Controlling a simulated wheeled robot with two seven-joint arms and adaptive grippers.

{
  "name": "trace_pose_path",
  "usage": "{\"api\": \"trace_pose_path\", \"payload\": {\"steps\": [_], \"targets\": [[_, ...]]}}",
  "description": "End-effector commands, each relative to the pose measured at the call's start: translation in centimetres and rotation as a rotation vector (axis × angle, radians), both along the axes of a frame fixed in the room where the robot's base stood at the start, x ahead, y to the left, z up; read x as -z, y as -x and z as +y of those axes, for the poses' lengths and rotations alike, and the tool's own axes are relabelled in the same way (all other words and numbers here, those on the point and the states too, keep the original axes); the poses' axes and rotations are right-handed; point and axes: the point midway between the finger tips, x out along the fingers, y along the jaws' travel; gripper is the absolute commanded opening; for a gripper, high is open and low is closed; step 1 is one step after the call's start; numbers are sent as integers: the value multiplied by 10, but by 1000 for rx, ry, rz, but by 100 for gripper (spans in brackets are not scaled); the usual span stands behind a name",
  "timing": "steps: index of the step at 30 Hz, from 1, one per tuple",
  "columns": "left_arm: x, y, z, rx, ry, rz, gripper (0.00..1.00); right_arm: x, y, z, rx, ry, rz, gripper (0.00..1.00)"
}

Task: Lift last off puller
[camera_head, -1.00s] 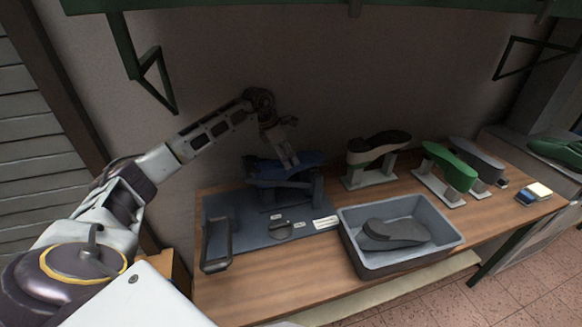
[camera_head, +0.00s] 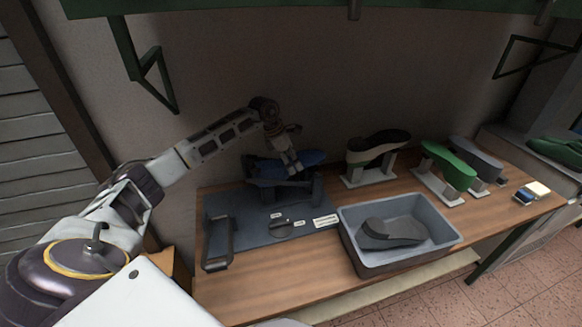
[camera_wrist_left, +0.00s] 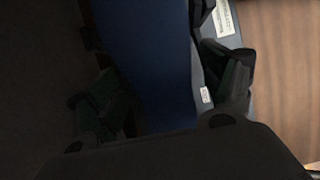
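The blue last (camera_head: 265,168) rests on the dark puller (camera_head: 308,189), which stands at the back of a dark mat. My left gripper (camera_head: 292,169) points down over the last and hides part of it. In the left wrist view the blue last (camera_wrist_left: 150,60) runs between the two dark fingers of my left gripper (camera_wrist_left: 165,95), with a narrow gap at the right finger. The fingers look open around the last; contact at the left finger is too dark to tell. My right gripper is not in view.
A grey bin (camera_head: 365,263) with a dark last (camera_head: 390,234) inside stands to the right front. A dark-topped last (camera_head: 385,143) and a green last (camera_head: 450,165) sit on stands behind it. A handle (camera_head: 219,243) stands at the mat's left. The wooden front edge (camera_head: 275,280) is clear.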

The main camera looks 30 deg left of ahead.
Motion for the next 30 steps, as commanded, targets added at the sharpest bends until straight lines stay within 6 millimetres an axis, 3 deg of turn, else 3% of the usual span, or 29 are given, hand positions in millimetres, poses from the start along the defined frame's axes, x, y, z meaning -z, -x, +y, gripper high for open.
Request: {"api": "trace_pose_path", "payload": {"steps": [2,12,23,30], "targets": [[0,0,0,0,0,0,65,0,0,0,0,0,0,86],[0,0,0,0,0,0,22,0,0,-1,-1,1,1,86],[-4,-1,0,0,0,-4,22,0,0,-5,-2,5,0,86],[-19,-1,0,-1,0,-6,22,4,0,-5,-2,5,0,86]]}}
